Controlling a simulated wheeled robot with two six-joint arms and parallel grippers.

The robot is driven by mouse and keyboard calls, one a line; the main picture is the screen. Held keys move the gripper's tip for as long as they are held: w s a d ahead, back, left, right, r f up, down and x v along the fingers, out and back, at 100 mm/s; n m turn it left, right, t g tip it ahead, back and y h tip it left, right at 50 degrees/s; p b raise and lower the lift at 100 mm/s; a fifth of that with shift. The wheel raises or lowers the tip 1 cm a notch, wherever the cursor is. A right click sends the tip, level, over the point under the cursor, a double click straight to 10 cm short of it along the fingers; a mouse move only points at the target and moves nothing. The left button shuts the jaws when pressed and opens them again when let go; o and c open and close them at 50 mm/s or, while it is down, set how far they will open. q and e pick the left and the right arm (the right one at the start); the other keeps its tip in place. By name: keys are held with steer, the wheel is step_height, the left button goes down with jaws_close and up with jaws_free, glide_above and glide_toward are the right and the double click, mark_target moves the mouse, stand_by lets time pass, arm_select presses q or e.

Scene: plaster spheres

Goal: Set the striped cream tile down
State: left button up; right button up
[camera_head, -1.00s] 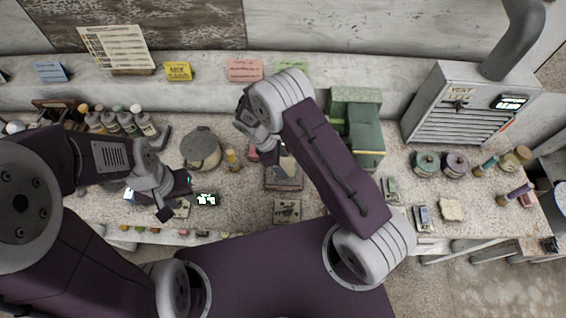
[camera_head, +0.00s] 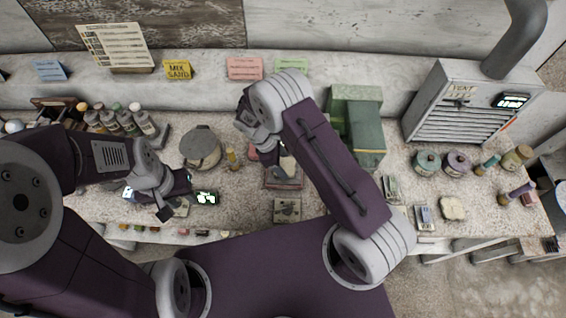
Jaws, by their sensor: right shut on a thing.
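My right gripper (camera_head: 277,165) reaches down over a shallow reddish-rimmed tray (camera_head: 284,185) at the middle of the bench. It is shut on a small cream tile (camera_head: 288,165), partly hidden by the fingers and wrist. Its stripes are too small to make out. The tile is over the tray, and I cannot tell whether it touches it. My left gripper (camera_head: 177,198) is low over the bench at the left, with its fingers apart. A small pale tile (camera_head: 181,208) lies beside it.
A grey plate with marks (camera_head: 287,210) lies in front of the tray. A green machine (camera_head: 366,130) stands to the right, behind my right arm. Small bottles (camera_head: 127,122) line the back left.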

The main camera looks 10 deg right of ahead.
steer(key=shift+f, duration=0.25)
steer(key=o, duration=1.7)
steer(key=shift+r, duration=0.15)
steer(key=shift+r+p, duration=1.6)
steer(key=shift+r, duration=0.35)
